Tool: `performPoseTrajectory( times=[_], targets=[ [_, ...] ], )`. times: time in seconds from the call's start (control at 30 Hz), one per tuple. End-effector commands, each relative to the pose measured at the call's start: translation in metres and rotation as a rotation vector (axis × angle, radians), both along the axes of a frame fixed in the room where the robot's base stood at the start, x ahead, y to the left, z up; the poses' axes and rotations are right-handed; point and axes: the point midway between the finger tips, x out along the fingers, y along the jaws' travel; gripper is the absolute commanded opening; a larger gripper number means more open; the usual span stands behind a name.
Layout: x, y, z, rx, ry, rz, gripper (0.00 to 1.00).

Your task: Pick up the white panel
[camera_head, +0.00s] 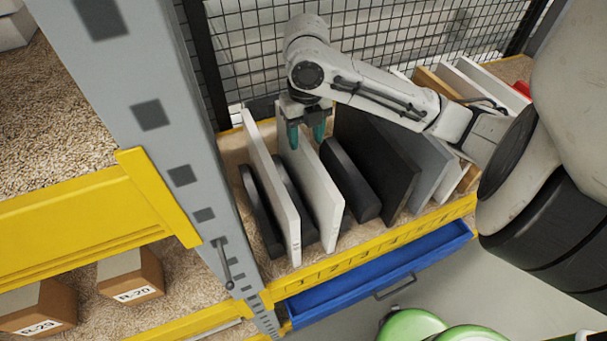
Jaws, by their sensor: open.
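Two white panels stand on edge side by side in the rack: a left one (273,190) and a second one (318,188) to its right. My gripper (306,136), with teal fingertips, points down over the upper back part of the second white panel. It is open, and the fingers appear to be on either side of this panel's top edge. I cannot tell whether either finger touches it. Nothing is visibly lifted.
Dark rounded panels (350,182) stand beside the white ones. A large black panel (380,165), a grey panel (431,165) and more boards are to the right. A wire mesh (260,45) stands behind, a grey post (160,110) at left. A blue drawer (370,283) juts out below.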

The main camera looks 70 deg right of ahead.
Motion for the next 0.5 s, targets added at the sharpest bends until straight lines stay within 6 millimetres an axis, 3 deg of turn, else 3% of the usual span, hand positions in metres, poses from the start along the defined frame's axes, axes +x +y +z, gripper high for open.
performPoseTrajectory(
  times=[0.3,0.5],
  targets=[
    [0.002,0.003,-0.041,0.002,0.002,-0.002,0.51],
    [0.003,0.003,-0.048,0.000,0.000,-0.001,0.51]
  ],
)
